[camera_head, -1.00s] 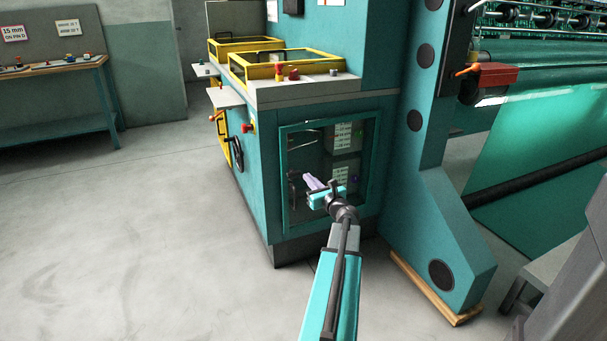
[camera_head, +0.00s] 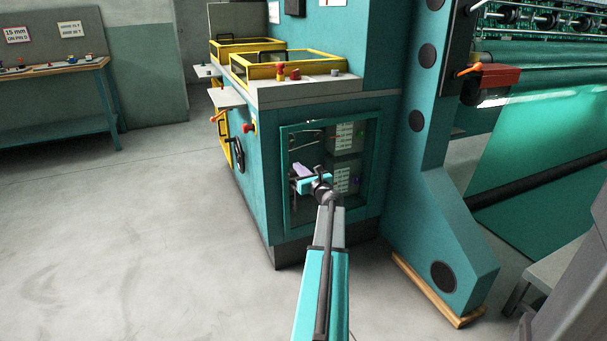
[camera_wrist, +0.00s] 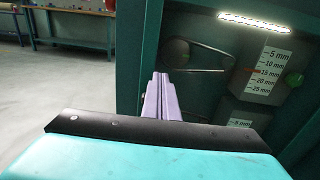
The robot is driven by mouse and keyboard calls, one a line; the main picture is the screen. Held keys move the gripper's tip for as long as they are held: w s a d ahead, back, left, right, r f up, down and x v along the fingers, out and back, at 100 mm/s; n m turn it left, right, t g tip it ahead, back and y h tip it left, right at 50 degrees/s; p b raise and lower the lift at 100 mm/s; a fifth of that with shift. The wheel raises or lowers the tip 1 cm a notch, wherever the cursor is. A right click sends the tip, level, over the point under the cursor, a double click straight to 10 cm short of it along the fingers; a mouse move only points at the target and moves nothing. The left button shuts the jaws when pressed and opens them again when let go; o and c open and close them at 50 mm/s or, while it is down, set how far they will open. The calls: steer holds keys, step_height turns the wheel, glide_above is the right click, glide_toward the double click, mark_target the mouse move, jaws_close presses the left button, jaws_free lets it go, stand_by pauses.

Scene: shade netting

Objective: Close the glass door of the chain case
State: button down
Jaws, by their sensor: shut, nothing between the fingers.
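The chain case is the teal cabinet (camera_head: 255,195) at the centre of the head view. Its glass door has a teal frame (camera_head: 286,180) and lies close to the cabinet's front. I cannot tell whether it is fully flush. The case's inside shows through the opening, with a chain loop (camera_wrist: 205,58) and a millimetre scale (camera_wrist: 268,72) in the wrist view. My gripper (camera_head: 300,168) is in front of the door's left half. Its lilac fingers are shut and empty, and in the wrist view they (camera_wrist: 160,85) point at the frame's left upright (camera_wrist: 143,45). Contact is not clear.
A handwheel (camera_head: 237,154) and a red button (camera_head: 251,127) sit on the cabinet's left side. A teal machine leg (camera_head: 440,220) stands close on the right, on a wooden board (camera_head: 425,290). The floor (camera_head: 120,240) to the left is clear. A workbench (camera_head: 60,105) stands farther back.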

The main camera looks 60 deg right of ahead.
mark_target(290, 159)
steer(key=shift+b+x, duration=0.3)
steer(key=shift+x, duration=1.65)
steer(key=shift+x, duration=1.8)
steer(key=shift+w+d+r, duration=0.15)
steer(key=shift+w+r, duration=0.45)
steer(key=shift+r, duration=0.1)
steer(key=shift+s, duration=0.1)
steer(key=shift+s+a+f, duration=0.25)
steer(key=shift+s+a, duration=0.1)
steer(key=shift+a, duration=0.05)
steer(key=p+v, duration=0.2)
steer(key=v, duration=1.2)
steer(key=shift+a+f, duration=0.15)
steer(key=shift+f, duration=0.3)
